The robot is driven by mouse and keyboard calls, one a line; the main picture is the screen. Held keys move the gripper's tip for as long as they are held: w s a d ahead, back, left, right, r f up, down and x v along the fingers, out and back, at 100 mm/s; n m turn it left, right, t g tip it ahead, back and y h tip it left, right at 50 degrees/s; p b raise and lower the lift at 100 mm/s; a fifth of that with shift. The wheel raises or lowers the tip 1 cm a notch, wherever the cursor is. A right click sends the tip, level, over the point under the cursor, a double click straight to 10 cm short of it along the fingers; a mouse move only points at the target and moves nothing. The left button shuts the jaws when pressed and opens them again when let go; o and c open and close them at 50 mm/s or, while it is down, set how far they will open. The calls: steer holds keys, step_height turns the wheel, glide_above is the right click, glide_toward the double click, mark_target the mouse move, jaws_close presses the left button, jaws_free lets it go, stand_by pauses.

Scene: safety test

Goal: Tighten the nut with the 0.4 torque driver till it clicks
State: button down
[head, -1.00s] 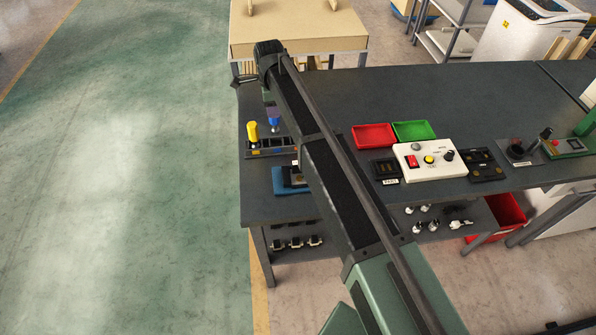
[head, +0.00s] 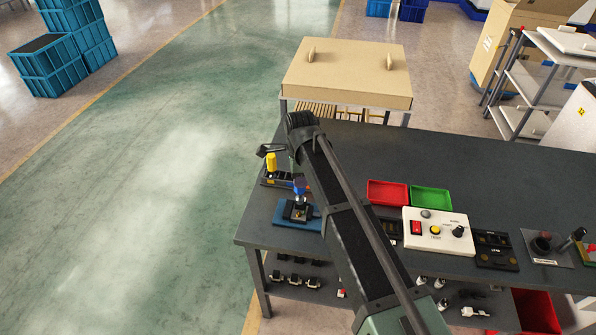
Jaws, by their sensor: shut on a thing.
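A blue-handled driver (head: 300,186) stands upright over the blue fixture (head: 311,222) at the bench's front left. My gripper (head: 301,179) is largely hidden by my arm's end and is shut on the driver's upper part. The driver's lower end reaches down to the dark part on the fixture. The nut is too small to make out, so I cannot tell whether the tip touches it. A yellow-handled driver (head: 271,163) stands in the dark rack (head: 283,181) behind. No torque marking can be read on either driver.
A red tray (head: 388,193) and a green tray (head: 431,200) lie right of my arm. A white test box (head: 438,232) with buttons stands before them. My arm crosses the bench beside the fixture. The back of the bench (head: 480,165) is clear.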

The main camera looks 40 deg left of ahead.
mark_target(299, 191)
steer(key=shift+a+f, duration=0.15)
steer(key=shift+f, duration=0.15)
step_height(299, 191, down, 4)
steer(key=b, duration=0.4)
steer(key=shift+f+b, duration=0.15)
steer(key=shift+b, duration=0.25)
steer(key=shift+f+b, duration=1.05)
stand_by(0.9)
steer(key=shift+r, duration=0.1)
steer(key=m, duration=0.4)
steer(key=shift+m, duration=0.3)
steer(key=m, duration=0.4)
steer(key=shift+m, duration=0.3)
steer(key=shift+r, duration=0.1)
